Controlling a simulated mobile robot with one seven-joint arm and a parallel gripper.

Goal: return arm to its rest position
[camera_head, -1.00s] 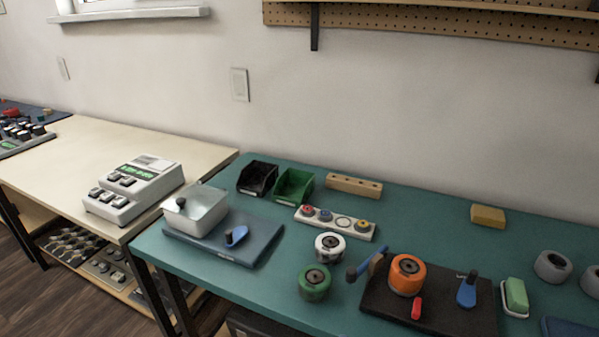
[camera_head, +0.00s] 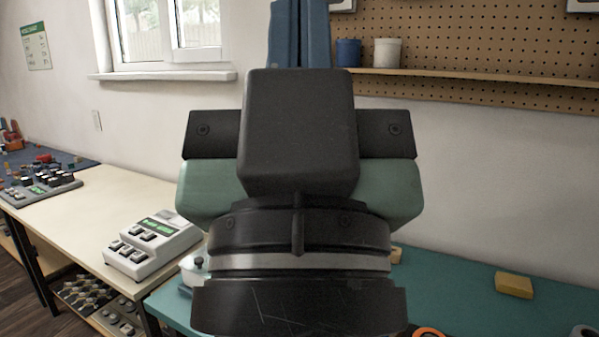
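My gripper (camera_head: 298,135) stands upright very close to the camera in the middle of the head view. I see its black housing and the wrist below with a pale ring. A wide green part shows on both sides behind the housing. The fingers cannot be made out, so I cannot tell whether they are open or shut, or whether anything is held.
A white keyed device (camera_head: 153,245) stands on the pale table (camera_head: 95,212) at the left. A yellow block (camera_head: 514,285) lies on the bench at the right. A shelf (camera_head: 480,78) with a blue cup (camera_head: 348,53) and a white cup (camera_head: 387,53) runs along the pegboard (camera_head: 540,45).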

